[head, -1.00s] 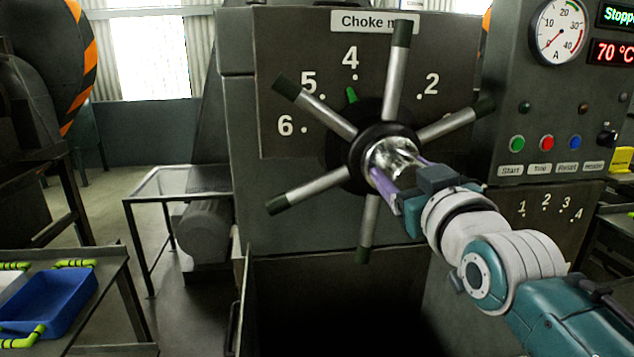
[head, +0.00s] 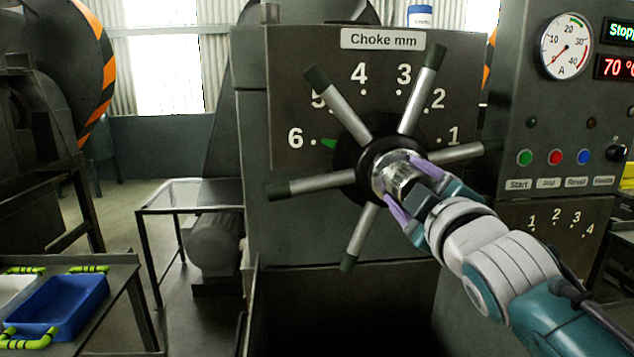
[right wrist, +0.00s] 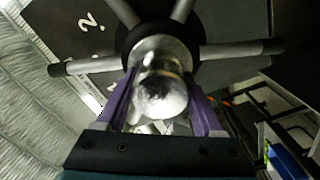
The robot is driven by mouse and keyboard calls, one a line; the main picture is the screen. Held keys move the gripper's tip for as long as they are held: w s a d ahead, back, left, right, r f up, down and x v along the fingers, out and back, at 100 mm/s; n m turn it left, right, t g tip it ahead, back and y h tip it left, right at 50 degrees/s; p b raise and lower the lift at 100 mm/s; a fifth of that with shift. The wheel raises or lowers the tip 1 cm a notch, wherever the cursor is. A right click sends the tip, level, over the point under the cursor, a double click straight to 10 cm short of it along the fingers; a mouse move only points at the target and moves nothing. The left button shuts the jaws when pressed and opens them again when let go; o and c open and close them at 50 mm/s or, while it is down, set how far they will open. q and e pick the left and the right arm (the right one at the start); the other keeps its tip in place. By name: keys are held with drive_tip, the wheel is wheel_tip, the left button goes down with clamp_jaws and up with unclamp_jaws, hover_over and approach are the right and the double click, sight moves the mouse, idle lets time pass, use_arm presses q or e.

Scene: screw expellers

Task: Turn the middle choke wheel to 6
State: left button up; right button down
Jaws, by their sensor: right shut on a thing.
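The choke wheel (head: 365,165) has a dark hub, a shiny metal centre and several grey spokes with dark tips. It sits on a dark panel numbered 1 to 6 under the "Choke mm" label (head: 383,39). Its green pointer (head: 328,143) is at the dot beside the 6 (head: 295,138). My right gripper (head: 397,180) is shut on the shiny hub centre, one purple finger on each side. In the right wrist view the fingers flank the round metal hub end (right wrist: 160,95). My left gripper is not in view.
A control box with a gauge (head: 567,46), coloured buttons (head: 555,157) and a "70 °C" display stands at the right. A blue tray (head: 62,305) lies on a table at the lower left. A metal-framed table (head: 190,196) stands left of the panel.

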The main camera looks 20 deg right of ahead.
drive_tip(key=shift+n, duration=0.6)
unclamp_jaws()
drive_tip(key=v, duration=1)
drive_tip(key=shift+b, duration=0.4)
drive_tip(key=shift+d, duration=0.1)
